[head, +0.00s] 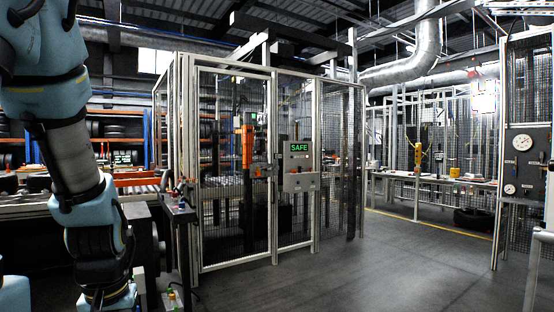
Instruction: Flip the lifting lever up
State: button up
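A small control stand (180,212) stands left of the fenced cell, just right of my arm. It carries several small controls, red among them, and a thin upright part at its left edge. I cannot tell whether that part is the lifting lever or how it is set. My arm hangs down the left side of the head view and runs out at the bottom edge. My gripper is not in view, so its fingers and anything in them are hidden.
A fenced cell (275,90) with a green SAFE sign (299,147) and control box (300,180) stands in the middle. A roller conveyor (50,208) lies behind my arm. A gauge panel (524,165) stands at right. The grey floor (340,270) in front is clear.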

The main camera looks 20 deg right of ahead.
aim_at(190, 189)
jog(key=z, duration=1)
jog(key=i+u, duration=0.15)
jog(key=i, duration=1.2)
jog(key=i+z, duration=0.3)
jog(key=i, duration=0.3)
jog(key=i+j+z, duration=0.15)
jog(key=i+z, duration=0.2)
jog(key=i, duration=0.3)
jog(key=i+l+z, duration=0.1)
jog(key=i+z, duration=0.25)
jog(key=i+j+z, duration=0.1)
jog(key=i+z, duration=0.25)
jog(key=i, duration=0.2)
jog(key=i+u, duration=0.25)
jog(key=i, duration=0.15)
jog(key=i+l+u, duration=0.1)
jog(key=i+u, duration=0.15)
jog(key=i, duration=0.15)
jog(key=i+j+u, duration=0.1)
jog(key=i+u, duration=0.45)
jog(key=u, duration=0.2)
jog(key=i+u, duration=0.35)
jog(key=k, duration=0.1)
